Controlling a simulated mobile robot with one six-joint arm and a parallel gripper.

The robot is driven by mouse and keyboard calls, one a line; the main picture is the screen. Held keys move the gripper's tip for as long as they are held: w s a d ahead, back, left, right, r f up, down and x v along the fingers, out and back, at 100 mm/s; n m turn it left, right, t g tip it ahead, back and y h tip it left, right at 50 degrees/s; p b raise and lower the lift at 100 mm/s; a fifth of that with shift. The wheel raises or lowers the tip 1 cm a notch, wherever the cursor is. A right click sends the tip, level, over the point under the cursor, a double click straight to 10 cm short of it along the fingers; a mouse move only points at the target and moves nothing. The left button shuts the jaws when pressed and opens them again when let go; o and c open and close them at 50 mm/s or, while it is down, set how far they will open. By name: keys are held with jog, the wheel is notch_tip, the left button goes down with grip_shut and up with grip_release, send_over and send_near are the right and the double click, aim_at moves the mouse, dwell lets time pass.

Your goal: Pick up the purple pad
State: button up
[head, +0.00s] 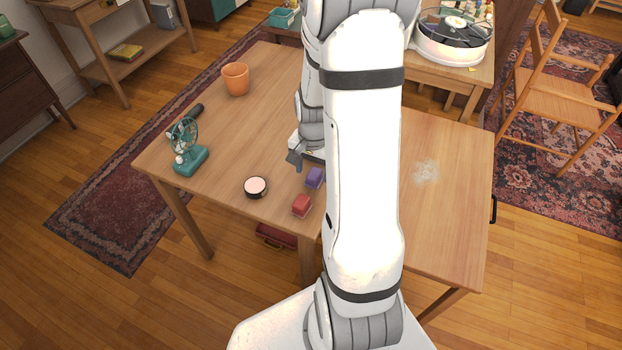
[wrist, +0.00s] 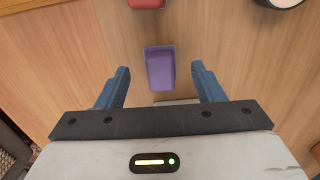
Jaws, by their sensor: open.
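The purple pad (wrist: 160,68) is a small block lying on the wooden table (head: 262,110). In the wrist view it lies between the lines of my two blue fingers, just ahead of their tips, with a gap on each side. In the head view the purple pad (head: 314,178) shows beside my arm, which hides part of the table. My gripper (wrist: 160,85) is open and empty, over the table by the pad. In the head view only one finger of it shows clearly.
A red pad (head: 301,205) lies close to the purple one, with a round pink-topped tin (head: 256,187) to its left. A teal fan (head: 187,150) and an orange pot (head: 236,79) stand farther off. The table's right part is clear except for a pale powdery patch (head: 425,173).

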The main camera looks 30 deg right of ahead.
aim_at(314, 174)
jog(key=shift+d+f, duration=0.1)
jog(key=shift+f, duration=1.3)
jog(key=shift+c, duration=0.3)
jog(key=c, duration=1)
notch_tip(314, 174, up, 10)
jog(key=shift+r+p, duration=0.1)
jog(key=shift+p, duration=0.4)
